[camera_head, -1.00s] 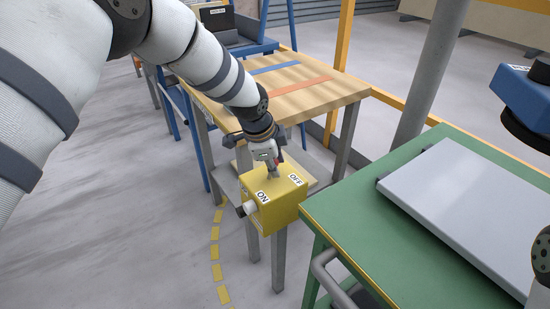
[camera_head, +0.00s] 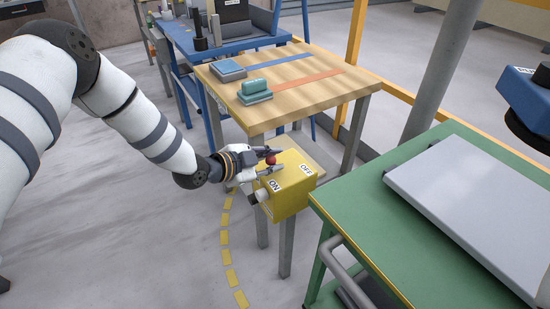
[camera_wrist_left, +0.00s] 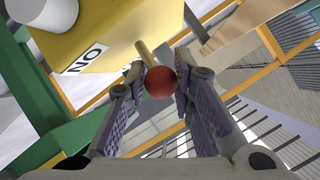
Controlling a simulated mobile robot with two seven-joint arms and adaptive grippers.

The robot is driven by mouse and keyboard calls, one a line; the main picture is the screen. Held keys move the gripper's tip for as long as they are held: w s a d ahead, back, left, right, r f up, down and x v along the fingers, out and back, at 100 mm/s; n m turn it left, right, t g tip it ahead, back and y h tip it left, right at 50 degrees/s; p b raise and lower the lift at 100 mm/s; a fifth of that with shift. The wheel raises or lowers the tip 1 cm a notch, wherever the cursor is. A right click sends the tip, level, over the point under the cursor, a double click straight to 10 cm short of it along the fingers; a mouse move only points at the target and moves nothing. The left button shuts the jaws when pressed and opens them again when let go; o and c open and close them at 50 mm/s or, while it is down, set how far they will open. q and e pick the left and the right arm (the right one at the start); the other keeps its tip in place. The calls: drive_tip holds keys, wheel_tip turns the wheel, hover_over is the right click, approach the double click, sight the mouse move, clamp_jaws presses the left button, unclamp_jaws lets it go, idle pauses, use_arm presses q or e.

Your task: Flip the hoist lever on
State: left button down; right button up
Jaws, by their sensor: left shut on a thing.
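The hoist lever is a thin brass rod (camera_wrist_left: 146,55) with a red ball knob (camera_head: 270,159), on a yellow control box (camera_head: 289,205). The box has an ON label near its left front edge and an OFF label further right. The knob leans out toward the left, ON side of the box. My left gripper (camera_head: 267,161) reaches in from the left, with its fingers on either side of the knob and shut on it. In the left wrist view the red knob (camera_wrist_left: 160,82) sits between the fingertips. My right gripper is not in view.
A wooden table (camera_head: 310,68) with teal and blue blocks stands behind the box. A green workbench (camera_head: 365,205) with a grey slab (camera_head: 470,215) is close on the right. A pale cylinder (camera_head: 259,195) sticks out of the box front. Left floor is clear.

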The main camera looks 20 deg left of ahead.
use_arm(q)
drive_tip(key=shift+a+f+t, duration=0.2)
drive_tip(key=shift+a+t, duration=0.1)
drive_tip(key=shift+a, duration=0.1)
drive_tip(key=c, duration=1.4)
unclamp_jaws()
drive_tip(key=shift+a+f, duration=0.1)
drive_tip(key=shift+f, duration=0.05)
drive_tip(key=shift+s+r, duration=0.3)
drive_tip(key=shift+s, duration=0.1)
drive_tip(key=v, duration=1.1)
drive_tip(key=shift+a, duration=0.25)
drive_tip(key=shift+f, duration=0.1)
